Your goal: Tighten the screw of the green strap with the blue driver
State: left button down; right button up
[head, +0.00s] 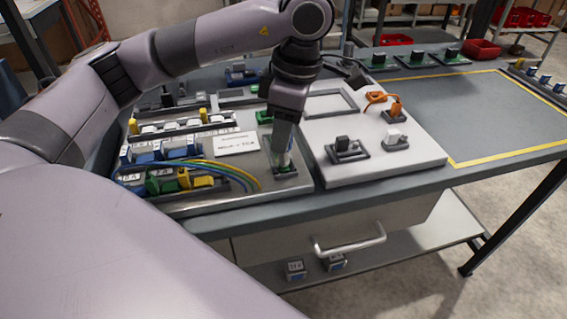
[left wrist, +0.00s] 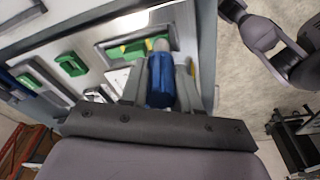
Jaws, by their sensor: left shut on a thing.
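My left gripper (head: 284,150) points down over a small dark-framed recess at the front right of the grey panel in the head view. In the left wrist view, my left gripper (left wrist: 163,84) is shut on the blue driver (left wrist: 160,88), between its two fingers. A green strap with yellow beside it (left wrist: 132,49) lies in the recess at the driver's far end. Some green of it shows in the head view (head: 290,168), below the fingers. The driver's tip and the screw are hidden, so I cannot tell whether they touch. My right gripper is not in view.
Blue, yellow and green cables (head: 225,172) curve just left of the recess. A white label plate (head: 237,143) and a row of blue terminal blocks (head: 160,153) lie further left. A light panel (head: 420,153) with black, white and orange connectors is to the right.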

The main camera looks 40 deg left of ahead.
pick_arm(q)
jog(key=m+b, duration=0.1)
jog(key=m, duration=0.4)
jog(key=shift+t, duration=0.3)
jog(key=m+b, duration=0.1)
jog(key=m, duration=0.1)
jog(key=m+b, duration=0.1)
jog(key=shift+f+m+t, duration=0.2)
jog(key=shift+m+t, duration=0.1)
jog(key=shift+m, duration=0.1)
jog(key=m+b, duration=0.1)
jog(key=m, duration=0.2)
jog(key=shift+r, duration=0.1)
jog(key=shift+m+t+b, duration=0.4)
jog(key=shift+m+b, duration=0.2)
jog(key=shift+m, duration=0.4)
jog(key=m+h+b, duration=0.1)
jog(key=m, duration=0.4)
jog(key=shift+m+b, duration=0.45)
jog(key=shift+m, duration=0.65)
jog(key=m+h, duration=0.1)
jog(key=m, duration=0.3)
jog(key=shift+m+b, duration=0.4)
